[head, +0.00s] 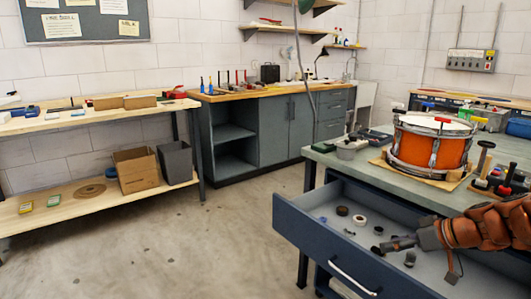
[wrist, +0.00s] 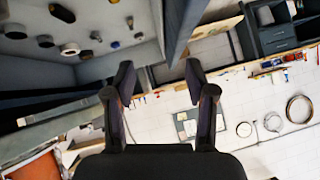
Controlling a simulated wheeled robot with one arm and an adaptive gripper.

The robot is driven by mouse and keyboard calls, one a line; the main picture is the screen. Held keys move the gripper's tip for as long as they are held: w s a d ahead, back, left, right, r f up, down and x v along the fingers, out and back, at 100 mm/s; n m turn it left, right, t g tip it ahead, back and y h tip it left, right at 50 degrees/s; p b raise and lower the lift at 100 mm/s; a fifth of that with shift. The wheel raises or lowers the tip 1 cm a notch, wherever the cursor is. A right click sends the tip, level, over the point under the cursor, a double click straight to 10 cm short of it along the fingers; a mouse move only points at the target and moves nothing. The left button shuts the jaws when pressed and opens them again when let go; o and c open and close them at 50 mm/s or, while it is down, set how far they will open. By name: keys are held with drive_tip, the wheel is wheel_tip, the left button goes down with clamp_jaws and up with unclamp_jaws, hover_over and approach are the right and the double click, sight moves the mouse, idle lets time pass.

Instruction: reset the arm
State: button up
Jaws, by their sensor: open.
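My gripper (head: 392,246) is at the lower right of the head view, at or above the open drawer (head: 310,228) of the bench. Its two fingers stand apart with nothing between them in the wrist view (wrist: 160,78). My arm comes in from the right edge. The drawer holds several small round and dark items, such as a white-and-dark ring (head: 360,220) and a dark roll (head: 342,211). The wrist view is turned over and shows these items at upper left.
An orange drum (head: 428,145) stands on a board on the bench top (head: 370,163), with tools at its right. A shelf table (head: 100,121) stands at left and a workbench (head: 285,92) at the back. The floor (head: 190,240) between them is clear.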

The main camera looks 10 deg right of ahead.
drive_tip(key=s+a+r+g+p, duration=0.2)
drive_tip(key=s+a+r+p, duration=0.25)
drive_tip(key=a, duration=0.25)
drive_tip(key=s+a+r+g+h+p, duration=0.1)
drive_tip(key=s+a+r+g+p, duration=0.15)
drive_tip(key=s+a, duration=0.35)
drive_tip(key=s+a+r+g+p, duration=0.25)
drive_tip(key=a+r+p, duration=0.2)
drive_tip(key=a, duration=0.25)
drive_tip(key=s+r+m+g+h+p, duration=0.1)
drive_tip(key=s+r+m+h+p, duration=0.1)
drive_tip(key=s+p, duration=0.4)
drive_tip(key=s+r+m+g+h+p, duration=0.1)
drive_tip(key=s+r+p, duration=0.5)
drive_tip(key=s, duration=0.7)
drive_tip(key=m+h, duration=0.1)
drive_tip(key=h, duration=0.1)
drive_tip(key=shift+s+m+g+h, duration=0.15)
drive_tip(key=shift+m+g+h, duration=0.15)
drive_tip(key=shift+h, duration=0.1)
drive_tip(key=shift+r, duration=0.1)
